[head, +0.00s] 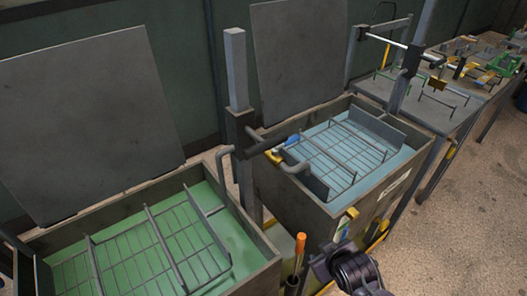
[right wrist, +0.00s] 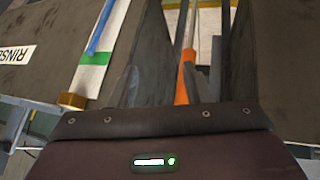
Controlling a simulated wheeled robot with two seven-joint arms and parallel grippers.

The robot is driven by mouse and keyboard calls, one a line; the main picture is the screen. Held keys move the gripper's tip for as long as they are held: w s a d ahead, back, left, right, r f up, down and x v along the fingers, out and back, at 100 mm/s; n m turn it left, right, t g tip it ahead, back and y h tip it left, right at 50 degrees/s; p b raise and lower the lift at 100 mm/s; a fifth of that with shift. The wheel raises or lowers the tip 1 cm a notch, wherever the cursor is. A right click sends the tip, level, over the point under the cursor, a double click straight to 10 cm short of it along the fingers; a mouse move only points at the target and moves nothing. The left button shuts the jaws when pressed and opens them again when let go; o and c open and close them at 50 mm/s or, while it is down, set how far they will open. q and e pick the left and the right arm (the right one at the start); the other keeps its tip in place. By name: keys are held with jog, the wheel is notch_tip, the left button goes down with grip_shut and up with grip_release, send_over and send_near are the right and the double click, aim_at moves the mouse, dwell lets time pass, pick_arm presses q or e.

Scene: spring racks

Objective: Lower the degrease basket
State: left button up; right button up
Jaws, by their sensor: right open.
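A wire basket (head: 160,246) sits in the left tank (head: 263,243), level with or just above the green liquid; I cannot tell which. No name shows on this tank, so I cannot confirm it is the degrease one. A second wire basket (head: 345,150) is in the right tank of blue liquid. An orange-handled lever (head: 300,243) stands upright in the gap between the tanks, also in the right wrist view (right wrist: 181,88). My right gripper (right wrist: 160,88) is open, with the orange handle between its fingers, nearer the right one. My left gripper is out of view.
A grey post (head: 236,70) with bent arms rises between the tanks. Upright grey lids (head: 90,110) stand behind them. A "RINSE" label (right wrist: 14,54) is on a tank wall close to my right gripper. A cluttered workbench (head: 455,110) stands at the right.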

jog(key=w+a+r+n+t+y, duration=0.1)
jog(key=w+a+r+n+t, duration=0.3)
jog(key=r, duration=0.7)
jog(key=n+t+y+p, duration=0.25)
jog(key=n+y, duration=0.55)
jog(key=n, duration=0.5)
send_near(257, 135)
jog(key=shift+w+a+f+t, duration=0.45)
jog(key=shift+w+a+f, duration=0.15)
jog(key=shift+w+f, duration=0.3)
jog(key=shift+w+a+r+y, duration=0.15)
jog(key=shift+y, duration=0.15)
jog(key=p+x, duration=0.2)
jog(key=x, duration=0.5)
jog(key=shift+p, duration=0.3)
jog(key=shift+w+a, duration=0.2)
grip_shut()
